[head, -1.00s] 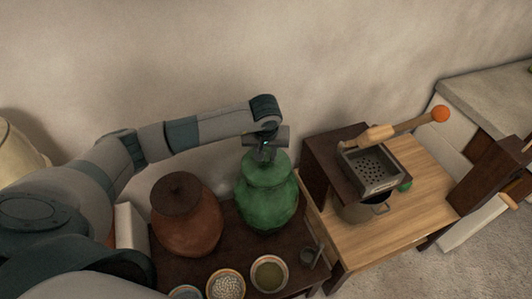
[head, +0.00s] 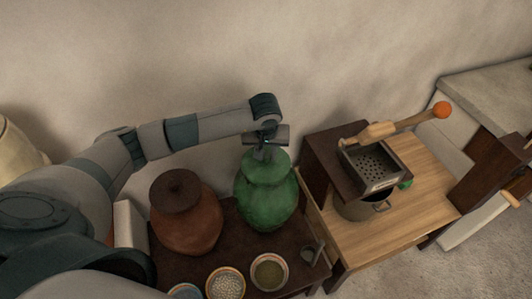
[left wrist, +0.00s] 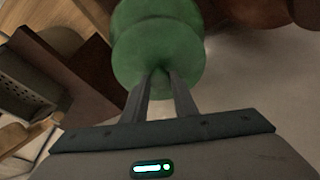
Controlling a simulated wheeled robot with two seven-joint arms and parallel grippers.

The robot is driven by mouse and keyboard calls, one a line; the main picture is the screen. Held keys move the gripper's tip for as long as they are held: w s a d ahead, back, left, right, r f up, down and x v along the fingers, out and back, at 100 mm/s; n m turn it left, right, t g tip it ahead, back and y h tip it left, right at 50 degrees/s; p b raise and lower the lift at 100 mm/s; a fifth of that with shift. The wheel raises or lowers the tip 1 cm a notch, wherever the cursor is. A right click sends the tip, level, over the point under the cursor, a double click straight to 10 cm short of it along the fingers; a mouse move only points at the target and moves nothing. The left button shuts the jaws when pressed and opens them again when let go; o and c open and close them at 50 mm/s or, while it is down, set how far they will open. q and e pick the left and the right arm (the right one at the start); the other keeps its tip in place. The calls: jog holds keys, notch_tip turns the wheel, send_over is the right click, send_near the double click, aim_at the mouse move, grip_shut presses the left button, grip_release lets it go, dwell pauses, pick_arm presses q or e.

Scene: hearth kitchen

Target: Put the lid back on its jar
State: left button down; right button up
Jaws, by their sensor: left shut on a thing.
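The green jar (head: 266,207) stands upright on the dark low table. Its green lid (head: 264,166) is at the jar's mouth, and I see no gap between them in the head view. My left gripper (head: 266,147) is above the jar, shut on the top of the lid. In the left wrist view the two fingers (left wrist: 161,78) close on the lid (left wrist: 158,48), with part of the green jar (left wrist: 155,10) beyond it. The fingers hide the lid's grip. My right gripper is not in view.
A brown lidded jar (head: 187,224) stands left of the green jar. Small bowls (head: 269,271) are in front on the dark table (head: 240,247). To the right, a wooden table (head: 415,175) holds a grater box (head: 375,165) and a metal pot (head: 358,208). The wall is behind.

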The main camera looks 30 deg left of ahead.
aim_at(266, 166)
pick_arm(q)
jog(key=shift+f, duration=0.1)
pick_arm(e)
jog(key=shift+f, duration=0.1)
pick_arm(q)
jog(key=c, duration=1.4)
grip_release()
jog(key=shift+o, duration=0.2)
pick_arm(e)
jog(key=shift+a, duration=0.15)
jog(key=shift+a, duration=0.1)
